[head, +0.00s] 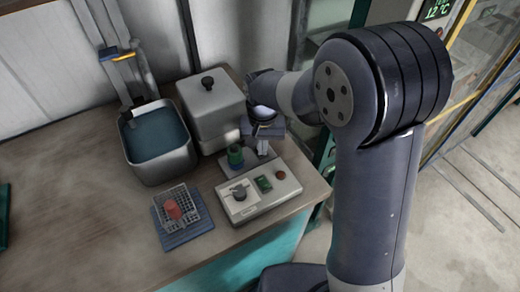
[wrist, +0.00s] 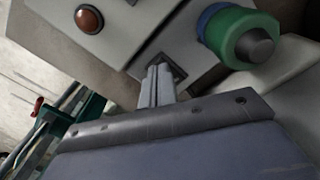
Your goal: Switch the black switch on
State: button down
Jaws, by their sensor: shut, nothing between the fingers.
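The control box (head: 262,208) is pale and stands near the table's front right edge. On its top are a dark knob-like switch (head: 238,192) at the left, a small green rectangular part (head: 264,184) and a reddish round button (head: 280,174). The button also shows in the wrist view (wrist: 88,18). My gripper (head: 262,150) is behind the box, pointing down, with its fingers (wrist: 160,75) together and empty. In the wrist view the fingertips are beside a dark square recess; I cannot tell whether they touch it. The dark switch is not clearly seen there.
A green cylinder (head: 235,155) stands close to my gripper, also large in the wrist view (wrist: 245,38). Behind are a lidded metal box (head: 211,105) and an open water bath (head: 160,135). A rack with a red piece (head: 173,209) sits on a blue mat (head: 187,235). Left tabletop is mostly free.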

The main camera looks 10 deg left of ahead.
notch_tip(320, 180, up, 7)
jog(key=p, duration=0.5)
jog(key=shift+f, duration=0.1)
dwell(0.4)
jog(key=shift+f, duration=0.1)
